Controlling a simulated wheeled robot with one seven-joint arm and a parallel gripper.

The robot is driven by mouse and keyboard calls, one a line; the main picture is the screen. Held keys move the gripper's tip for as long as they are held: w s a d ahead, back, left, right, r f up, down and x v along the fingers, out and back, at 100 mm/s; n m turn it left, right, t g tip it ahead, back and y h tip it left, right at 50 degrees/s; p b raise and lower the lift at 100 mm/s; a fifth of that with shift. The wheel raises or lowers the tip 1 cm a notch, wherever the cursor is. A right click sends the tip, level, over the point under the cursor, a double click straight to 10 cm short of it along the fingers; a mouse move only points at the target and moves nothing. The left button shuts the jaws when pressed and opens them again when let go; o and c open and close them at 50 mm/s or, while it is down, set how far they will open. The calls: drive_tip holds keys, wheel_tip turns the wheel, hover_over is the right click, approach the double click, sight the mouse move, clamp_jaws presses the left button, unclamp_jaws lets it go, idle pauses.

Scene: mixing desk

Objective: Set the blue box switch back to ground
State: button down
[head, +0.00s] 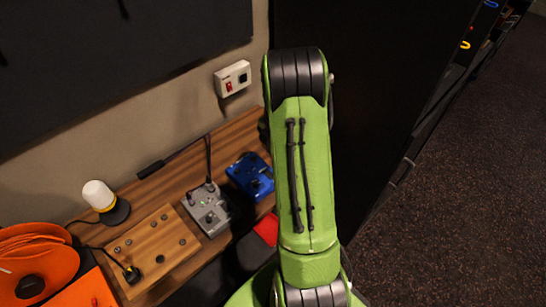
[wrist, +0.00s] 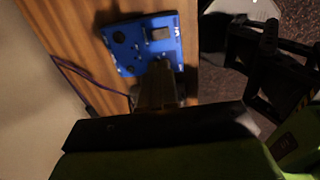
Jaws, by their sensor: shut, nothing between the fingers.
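The blue box (head: 246,171) lies on the wooden desk beside my green arm in the head view. In the wrist view the blue box (wrist: 130,36) shows its top face, with a dark round knob, a square dark part and small white marks. I cannot make out which small part is the switch or how it is set. My gripper (wrist: 160,68) is shut and empty, its tips over the blue box's near edge. I cannot tell whether the tips touch it. In the head view my gripper is hidden.
A grey box (head: 209,209) with a cable stands left of the blue box. Farther left are a wooden panel (head: 153,252), a lamp (head: 99,194) and an orange coil (head: 36,264). A wall box with a red switch (head: 232,79) is on the wall behind.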

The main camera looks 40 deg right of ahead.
sight(266, 172)
drive_tip(key=shift+w+a+r+b, duration=0.2)
drive_tip(key=shift+w+r+b, duration=0.3)
drive_tip(key=shift+b, duration=5.7)
drive_tip(key=f, duration=0.4)
drive_tip(key=w+f+b, duration=0.1)
drive_tip(key=f, duration=0.4)
drive_tip(key=f+b, duration=0.1)
drive_tip(key=f, duration=0.3)
drive_tip(key=shift+w+f, duration=0.3)
drive_tip(key=shift+f, duration=0.1)
